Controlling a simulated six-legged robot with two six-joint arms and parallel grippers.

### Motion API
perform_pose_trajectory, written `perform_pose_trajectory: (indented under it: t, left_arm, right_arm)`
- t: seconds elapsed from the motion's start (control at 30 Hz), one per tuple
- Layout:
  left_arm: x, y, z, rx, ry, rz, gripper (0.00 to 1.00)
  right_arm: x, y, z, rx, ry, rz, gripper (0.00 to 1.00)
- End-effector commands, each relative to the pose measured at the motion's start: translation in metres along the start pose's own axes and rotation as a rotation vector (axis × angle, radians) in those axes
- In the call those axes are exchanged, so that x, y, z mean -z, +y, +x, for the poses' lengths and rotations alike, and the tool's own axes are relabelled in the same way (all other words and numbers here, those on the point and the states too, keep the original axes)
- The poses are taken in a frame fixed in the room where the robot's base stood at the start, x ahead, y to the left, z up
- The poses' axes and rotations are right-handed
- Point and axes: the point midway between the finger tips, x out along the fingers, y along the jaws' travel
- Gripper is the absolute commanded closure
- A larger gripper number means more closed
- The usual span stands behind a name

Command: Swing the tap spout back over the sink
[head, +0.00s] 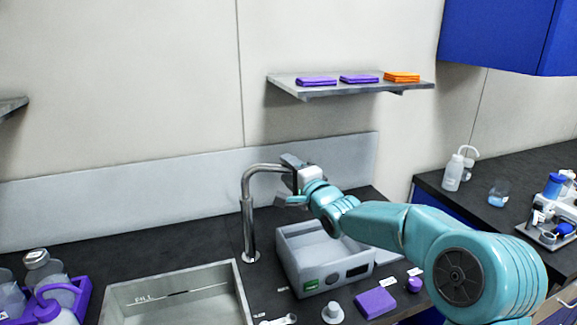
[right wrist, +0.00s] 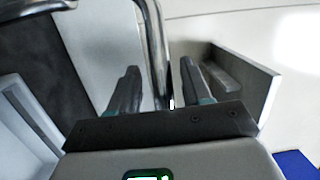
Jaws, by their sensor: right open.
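The silver tap (head: 249,215) stands upright on the dark counter behind the sink's right corner. Its spout (head: 264,168) points right, over the grey box and away from the sink. The sink (head: 240,290) is a grey basin at the lower left of the head view. My right gripper (head: 288,182) is at the spout's outer end, with its jaws apart. In the right wrist view a metal tube of the tap (right wrist: 154,45) runs between the two open fingers (right wrist: 160,80); contact cannot be told. My left gripper is not in view.
An open grey box (head: 290,262) with a green label stands below my right arm. A purple cloth (head: 375,302) and small white parts lie in front of it. A purple rack (head: 75,291) with bottles is left of the sink. A wall shelf (head: 350,88) is above.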

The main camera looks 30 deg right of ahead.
Motion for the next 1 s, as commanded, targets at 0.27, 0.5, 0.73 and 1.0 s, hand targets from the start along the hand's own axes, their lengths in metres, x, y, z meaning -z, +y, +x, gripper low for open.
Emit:
perform_pose_trajectory:
  t: [0.27,0.5,0.73,1.0]
  left_arm:
    - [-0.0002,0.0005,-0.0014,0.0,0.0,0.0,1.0]
    - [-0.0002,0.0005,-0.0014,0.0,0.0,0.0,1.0]
    - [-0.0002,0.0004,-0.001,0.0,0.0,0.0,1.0]
    - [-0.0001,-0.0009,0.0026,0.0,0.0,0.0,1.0]
  right_arm:
    - [0.0004,-0.0001,0.0072,0.001,0.001,0.0,0.52]
    - [0.0006,0.0,0.0067,0.001,0.001,0.0,1.0]
    - [0.001,0.0003,0.0067,0.0,0.002,0.0,1.0]
    - [0.002,0.0011,0.0085,0.0,0.019,0.0,1.0]
